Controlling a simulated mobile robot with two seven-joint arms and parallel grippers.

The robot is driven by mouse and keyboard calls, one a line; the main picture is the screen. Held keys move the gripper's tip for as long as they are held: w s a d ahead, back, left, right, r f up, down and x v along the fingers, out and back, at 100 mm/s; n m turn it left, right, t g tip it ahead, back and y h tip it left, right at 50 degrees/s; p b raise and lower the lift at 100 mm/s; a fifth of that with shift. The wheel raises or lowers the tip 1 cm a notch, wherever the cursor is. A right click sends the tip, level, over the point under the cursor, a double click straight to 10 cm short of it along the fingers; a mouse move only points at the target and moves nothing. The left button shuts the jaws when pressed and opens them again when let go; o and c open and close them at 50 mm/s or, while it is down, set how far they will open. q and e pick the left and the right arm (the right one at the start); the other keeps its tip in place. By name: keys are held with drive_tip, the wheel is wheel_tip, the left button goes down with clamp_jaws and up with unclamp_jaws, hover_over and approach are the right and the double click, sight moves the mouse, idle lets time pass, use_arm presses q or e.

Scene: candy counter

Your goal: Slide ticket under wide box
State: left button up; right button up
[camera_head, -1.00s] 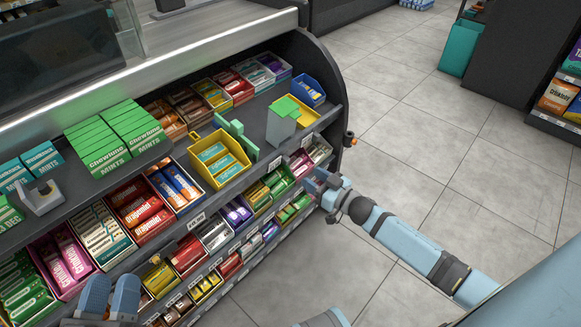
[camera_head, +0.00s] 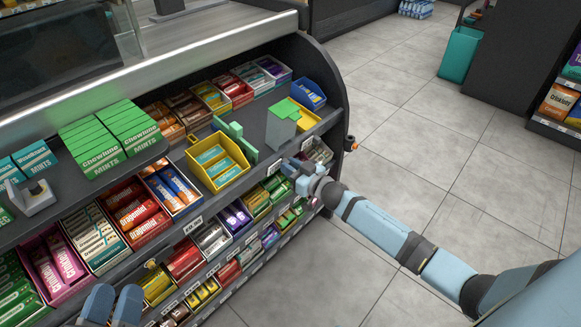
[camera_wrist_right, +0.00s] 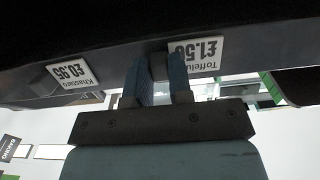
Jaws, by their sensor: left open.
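A yellow open-top box (camera_head: 238,180) with teal packs, probably the wide box, sits on the upper shelf near its front edge. I cannot tell for certain which piece is the ticket. A flat grey panel (camera_head: 280,130) with a green top stands to its right, with a green two-part piece (camera_head: 236,138) between them. My right gripper (camera_head: 290,168) is at the shelf's front edge, right of the yellow box. In the right wrist view its fingers (camera_wrist_right: 162,72) are slightly apart, beside a £1.50 price label (camera_wrist_right: 195,53). My left gripper (camera_head: 112,303) is open, low at the left.
Green mint packs (camera_head: 105,135) are stacked left of the yellow box. A blue box (camera_head: 309,93) and a small yellow box (camera_head: 308,120) stand at the shelf's right end. A lower tier (camera_head: 190,225) holds several sweet boxes. A grey dispenser (camera_head: 38,198) is far left. Open floor lies right.

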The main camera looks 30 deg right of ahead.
sight(249, 186)
clamp_jaws()
drive_tip(key=s+a+p, duration=0.1)
drive_tip(key=a, duration=0.1)
drive_tip(key=a+p, duration=0.1)
drive_tip(key=a, duration=0.1)
drive_tip(key=s+a+p, duration=0.1)
drive_tip(key=a, duration=0.2)
drive_tip(key=shift+s+r, duration=0.2)
drive_tip(key=shift+s, duration=0.1)
drive_tip(key=a, duration=0.1)
drive_tip(key=s+a+p, duration=0.1)
drive_tip(key=a, duration=0.2)
drive_tip(key=shift+s+a+f, duration=0.15)
drive_tip(key=shift+s+a, duration=0.3)
drive_tip(key=shift+a, duration=0.2)
use_arm(q)
drive_tip(key=shift+a+r+y, duration=0.25)
drive_tip(key=shift+a+y, duration=0.45)
use_arm(e)
drive_tip(key=shift+f, duration=0.1)
drive_tip(key=o, duration=0.6)
unclamp_jaws()
drive_tip(key=shift+c, duration=0.2)
